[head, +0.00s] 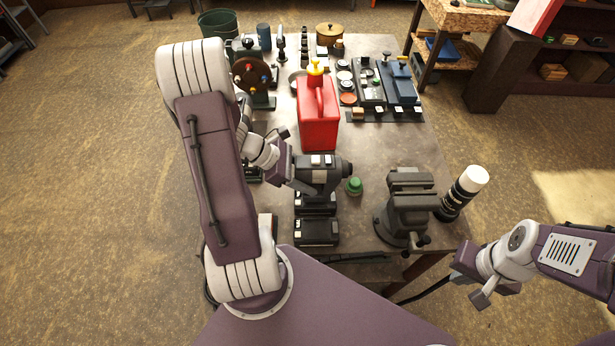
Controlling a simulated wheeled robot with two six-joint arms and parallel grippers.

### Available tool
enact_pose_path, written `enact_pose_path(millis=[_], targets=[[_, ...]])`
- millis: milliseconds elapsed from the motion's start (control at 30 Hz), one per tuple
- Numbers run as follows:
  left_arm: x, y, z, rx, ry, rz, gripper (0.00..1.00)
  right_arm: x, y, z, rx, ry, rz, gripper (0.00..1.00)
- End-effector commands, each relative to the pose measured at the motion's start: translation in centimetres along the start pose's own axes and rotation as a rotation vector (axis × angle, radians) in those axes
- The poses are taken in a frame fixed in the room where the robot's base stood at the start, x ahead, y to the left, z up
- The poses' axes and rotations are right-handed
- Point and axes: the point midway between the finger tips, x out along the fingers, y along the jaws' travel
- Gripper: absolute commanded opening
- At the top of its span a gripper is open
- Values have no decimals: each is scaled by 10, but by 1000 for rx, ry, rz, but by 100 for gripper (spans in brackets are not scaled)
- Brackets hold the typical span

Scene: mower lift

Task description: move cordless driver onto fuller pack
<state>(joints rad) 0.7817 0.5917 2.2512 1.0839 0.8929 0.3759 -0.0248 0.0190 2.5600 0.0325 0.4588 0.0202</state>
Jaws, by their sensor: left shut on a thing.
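The cordless driver (322,175), dark grey and black with a stubby chuck to the right, is upright over the front of the workbench. My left gripper (288,168) reaches it from the left and is shut on it. A black battery pack (314,205) shows directly below the driver; I cannot tell whether it is attached. A second black pack (317,231) lies nearer the bench's front edge. No charge level is readable on either pack. My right gripper (474,270) hangs off the bench at the lower right, empty; its finger opening cannot be made out.
On the workbench (425,155), a red fuel can (318,115) stands behind the driver and a green knob-like item (354,186) to its right. A grey vise (409,205) and a black-and-white cylinder (463,192) are further right. Tools crowd the back.

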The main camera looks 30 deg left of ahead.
Motion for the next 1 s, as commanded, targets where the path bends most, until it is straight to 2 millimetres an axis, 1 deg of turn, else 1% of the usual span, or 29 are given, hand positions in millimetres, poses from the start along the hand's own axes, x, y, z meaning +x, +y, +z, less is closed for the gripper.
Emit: enact_pose_path(millis=[1000], targets=[[6, 0, -6, 0, -3, 1, 0, 8, 0, 1, 0, 0, 0, 0]])
